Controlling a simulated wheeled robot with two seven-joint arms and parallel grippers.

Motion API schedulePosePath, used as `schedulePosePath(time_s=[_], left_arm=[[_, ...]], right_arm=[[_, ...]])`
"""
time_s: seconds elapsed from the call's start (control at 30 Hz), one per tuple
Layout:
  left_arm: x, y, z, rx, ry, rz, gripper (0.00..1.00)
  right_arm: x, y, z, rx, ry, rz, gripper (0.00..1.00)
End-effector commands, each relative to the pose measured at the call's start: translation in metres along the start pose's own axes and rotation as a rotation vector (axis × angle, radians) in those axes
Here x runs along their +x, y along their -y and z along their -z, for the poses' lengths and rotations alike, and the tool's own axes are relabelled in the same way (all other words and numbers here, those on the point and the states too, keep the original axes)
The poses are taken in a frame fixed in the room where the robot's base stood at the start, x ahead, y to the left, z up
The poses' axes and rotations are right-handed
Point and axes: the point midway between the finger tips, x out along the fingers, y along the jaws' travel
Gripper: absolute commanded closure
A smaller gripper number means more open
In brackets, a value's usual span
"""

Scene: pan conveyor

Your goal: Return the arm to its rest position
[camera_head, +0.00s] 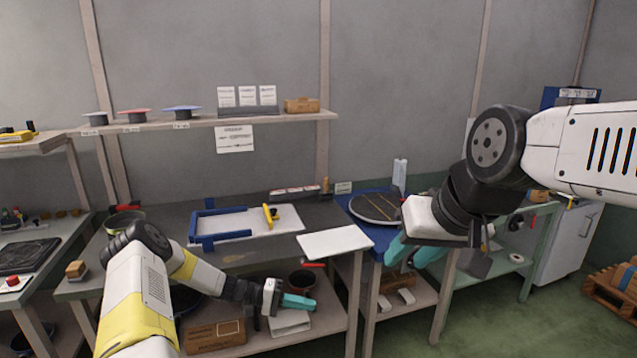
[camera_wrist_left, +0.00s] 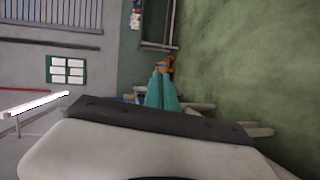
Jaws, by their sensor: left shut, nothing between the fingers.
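My left arm comes in from the lower left of the head view. Its gripper (camera_head: 298,301) has teal fingers that are shut and empty, in front of the lower shelf under the workbench. In the left wrist view the teal fingers (camera_wrist_left: 161,80) lie together with nothing between them. My right arm comes in from the right of the head view. Its gripper (camera_head: 412,254) hangs in front of the blue stand, with its two teal fingers apart and no object visible between them.
The workbench (camera_head: 315,218) carries a blue frame (camera_head: 225,236), a yellow-handled tool (camera_head: 268,214) and a white board (camera_head: 335,242). A round dark disc (camera_head: 374,207) sits on the blue stand. The lower shelf holds a cardboard box (camera_head: 215,337) and a dark pot (camera_head: 301,280).

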Motion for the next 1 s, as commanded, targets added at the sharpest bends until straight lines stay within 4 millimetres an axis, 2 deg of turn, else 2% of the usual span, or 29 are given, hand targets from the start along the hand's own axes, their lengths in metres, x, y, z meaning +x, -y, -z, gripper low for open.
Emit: schedulePosePath(time_s=[0.03,0.1,0.27,0.57,0.8,1.0], left_arm=[[-0.005,-0.022,-0.001,0.016,0.042,0.063,1.00],[-0.012,-0.045,-0.006,0.025,0.090,0.146,1.00],[-0.029,-0.099,-0.020,0.048,0.165,0.341,1.00],[-0.066,-0.198,-0.062,0.102,0.187,0.695,1.00],[-0.096,-0.271,-0.110,0.158,0.099,0.932,1.00],[-0.120,-0.320,-0.160,0.212,-0.032,1.079,1.00]], right_arm=[[0.000,0.000,0.000,0.000,0.000,0.000,0.64],[0.000,0.000,0.000,0.000,0.000,0.000,0.64],[0.000,0.000,0.000,0.000,0.000,0.000,0.64],[0.000,0.000,0.000,0.000,0.000,0.000,0.64],[0.000,0.000,0.000,0.000,0.000,0.000,0.64],[0.000,0.000,0.000,0.000,0.000,0.000,0.64]])
